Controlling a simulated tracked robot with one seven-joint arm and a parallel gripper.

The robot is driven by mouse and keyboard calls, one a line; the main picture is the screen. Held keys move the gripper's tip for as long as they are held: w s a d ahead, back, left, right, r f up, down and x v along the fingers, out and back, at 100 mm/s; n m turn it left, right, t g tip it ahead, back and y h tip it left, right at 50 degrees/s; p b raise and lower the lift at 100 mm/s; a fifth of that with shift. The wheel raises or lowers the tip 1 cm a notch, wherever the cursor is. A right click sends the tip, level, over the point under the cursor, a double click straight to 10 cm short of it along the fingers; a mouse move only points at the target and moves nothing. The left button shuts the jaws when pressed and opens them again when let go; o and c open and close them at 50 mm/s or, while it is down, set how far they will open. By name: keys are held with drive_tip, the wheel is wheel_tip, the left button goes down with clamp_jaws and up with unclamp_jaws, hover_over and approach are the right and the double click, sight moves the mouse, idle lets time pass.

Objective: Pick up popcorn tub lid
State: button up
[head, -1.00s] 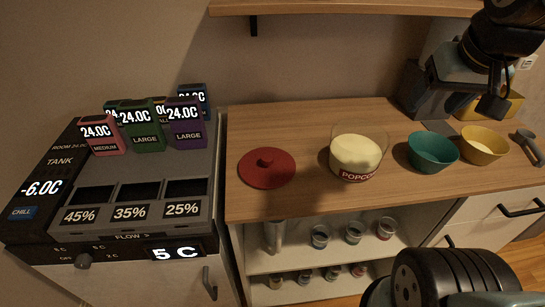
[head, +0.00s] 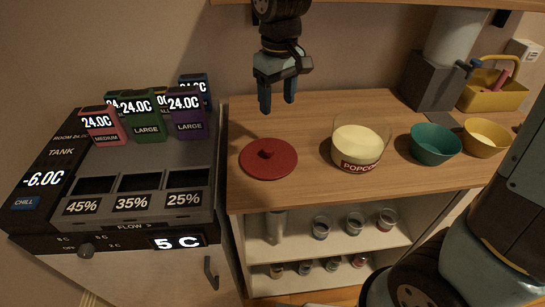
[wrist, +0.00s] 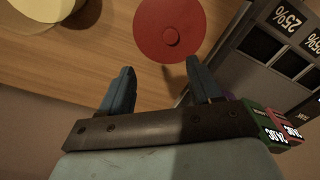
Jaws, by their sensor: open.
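The popcorn tub lid (head: 268,158) is a round red disc with a small knob in its middle. It lies flat on the wooden counter, left of the popcorn tub (head: 358,150), which is clear and holds pale yellow contents. My gripper (head: 277,106) is open and empty, pointing down above the counter, behind and above the lid. In the wrist view the lid (wrist: 169,30) lies beyond my fingertips (wrist: 160,72), and nothing is between the fingers. The tub (wrist: 40,12) shows partly at the top left there.
A teal bowl (head: 435,146) and a yellow bowl (head: 485,138) stand right of the tub. A slush machine (head: 140,165) with labelled cards stands left of the counter (head: 315,115). A shelf (head: 350,5) hangs above. Cups stand on shelves below the counter.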

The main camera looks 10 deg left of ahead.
sight(269, 147)
drive_tip(key=shift+n, duration=0.3)
drive_tip(key=f, duration=0.5)
drive_tip(key=a+f, duration=0.1)
drive_tip(key=f, duration=0.4)
drive_tip(key=a+f, duration=0.1)
drive_tip(key=f, duration=0.4)
drive_tip(key=shift+s+f, duration=0.1)
drive_tip(key=shift+s, duration=0.05)
drive_tip(key=shift+c, duration=0.3)
drive_tip(key=c, duration=1.1)
